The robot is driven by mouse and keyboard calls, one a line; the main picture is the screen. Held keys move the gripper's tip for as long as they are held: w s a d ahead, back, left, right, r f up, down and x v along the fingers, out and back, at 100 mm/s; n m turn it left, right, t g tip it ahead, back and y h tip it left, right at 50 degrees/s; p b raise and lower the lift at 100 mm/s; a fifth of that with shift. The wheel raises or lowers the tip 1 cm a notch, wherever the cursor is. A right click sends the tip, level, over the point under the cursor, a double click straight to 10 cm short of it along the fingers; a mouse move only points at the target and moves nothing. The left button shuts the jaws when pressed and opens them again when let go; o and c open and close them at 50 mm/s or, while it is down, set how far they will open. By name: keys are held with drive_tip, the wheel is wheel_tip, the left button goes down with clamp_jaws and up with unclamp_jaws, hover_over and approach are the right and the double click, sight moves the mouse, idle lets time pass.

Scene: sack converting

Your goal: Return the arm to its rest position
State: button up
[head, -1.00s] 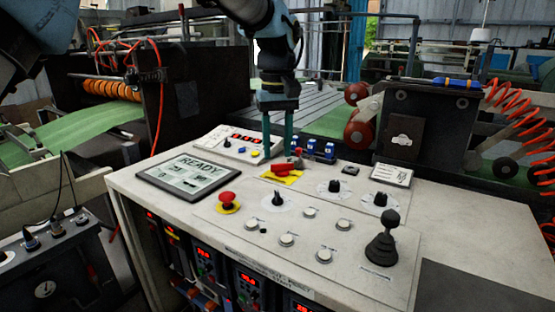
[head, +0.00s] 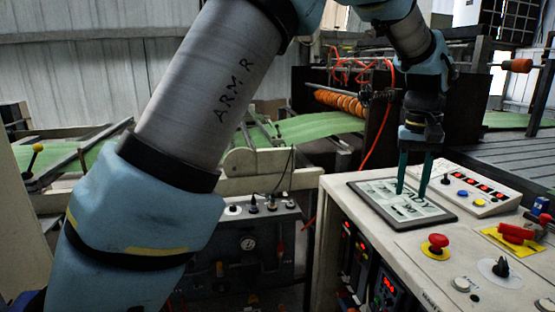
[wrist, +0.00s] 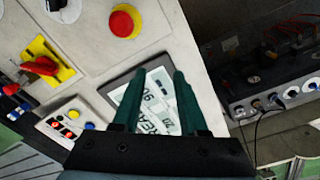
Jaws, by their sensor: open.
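My gripper (head: 413,192) is open and empty, with its two green fingers pointing down over the READY display panel (head: 390,205) on the control desk. In the wrist view the fingers (wrist: 160,78) stand apart with the display panel (wrist: 190,117) between and behind them. Whether the fingertips touch the panel cannot be told. My arm crosses the head view from the lower left to the top and bends down to the gripper.
The control desk (head: 404,252) carries a red mushroom button (head: 437,242), a red-handled switch on a yellow plate (head: 515,233) and a small white box with red digits (head: 478,190). A dark instrument box (head: 255,245) stands left of the desk. Green sheeting (head: 318,127) runs behind.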

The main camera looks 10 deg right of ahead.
drive_tip(key=w+a+f+n, duration=0.1)
drive_tip(key=w+a+f, duration=0.1)
drive_tip(key=w+a, duration=0.65)
drive_tip(key=w+a+f+n, duration=0.2)
drive_tip(key=w+a, duration=0.1)
drive_tip(key=a, duration=1.1)
drive_tip(key=s+a+f+n, duration=0.1)
drive_tip(key=s+a+f, duration=0.1)
drive_tip(key=a, duration=1)
drive_tip(key=s+a+f+n+t, duration=0.1)
drive_tip(key=s+a+f, duration=0.2)
drive_tip(key=a, duration=0.9)
drive_tip(key=shift+s+n, duration=0.3)
drive_tip(key=shift+s, duration=0.55)
drive_tip(key=shift+a, duration=0.1)
